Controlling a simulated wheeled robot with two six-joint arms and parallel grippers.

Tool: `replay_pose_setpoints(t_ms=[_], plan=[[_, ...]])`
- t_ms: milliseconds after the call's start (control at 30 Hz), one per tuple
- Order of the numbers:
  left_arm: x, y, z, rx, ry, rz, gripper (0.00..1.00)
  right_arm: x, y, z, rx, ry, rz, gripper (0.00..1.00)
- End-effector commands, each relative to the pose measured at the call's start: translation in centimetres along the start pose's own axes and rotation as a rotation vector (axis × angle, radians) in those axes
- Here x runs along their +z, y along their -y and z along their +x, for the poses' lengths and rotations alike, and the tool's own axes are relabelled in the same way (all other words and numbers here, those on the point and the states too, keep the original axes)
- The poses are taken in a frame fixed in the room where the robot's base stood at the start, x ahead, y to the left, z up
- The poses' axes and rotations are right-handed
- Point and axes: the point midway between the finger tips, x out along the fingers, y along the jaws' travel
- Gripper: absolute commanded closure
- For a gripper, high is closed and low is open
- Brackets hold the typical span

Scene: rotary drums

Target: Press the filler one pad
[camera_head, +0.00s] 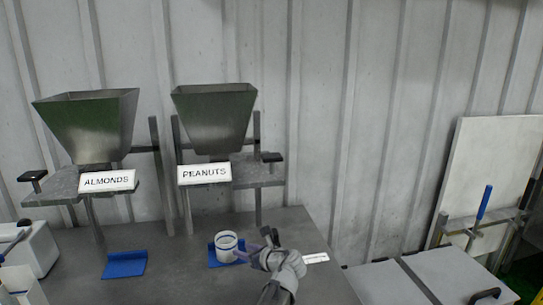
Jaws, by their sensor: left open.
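Two metal hopper fillers stand against the wall, one labelled ALMONDS (107,181) on the left and one labelled PEANUTS (204,173) to its right. A black pad (32,176) sticks out at the left of the almonds filler. Another black pad (271,157) sits at the right of the peanuts filler. Which one is called filler one cannot be read. A white cup (227,247) stands on a blue holder (213,259) below the peanuts filler. My left gripper (258,247) is open just right of the cup, below the peanuts pad; contact with the cup is unclear.
An empty blue holder (125,264) lies below the almonds filler on the grey table (180,275). A white box (35,250) is at the left edge. A small white label (316,258) lies right of my gripper. Lidded grey bins (450,275) and a blue-handled lever (484,203) are at right.

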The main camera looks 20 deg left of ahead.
Motion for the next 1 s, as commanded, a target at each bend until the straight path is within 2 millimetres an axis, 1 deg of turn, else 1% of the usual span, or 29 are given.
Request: replay_pose_setpoints(t_ms=[33,67,367,1000], plan=[[0.00,0.00,0.00,0.000,0.000,0.000,0.62,0.00,0.00,0.00,0.000,0.000,0.000,0.50],[0.00,0.00,0.00,0.000,0.000,0.000,0.65,0.00,0.00,0.00,0.000,0.000,0.000,0.50],[0.00,0.00,0.00,0.000,0.000,0.000,0.99,0.00,0.00,0.00,0.000,0.000,0.000,0.50],[0.00,0.00,0.00,0.000,0.000,0.000,1.00,0.00,0.00,0.00,0.000,0.000,0.000,0.50]])
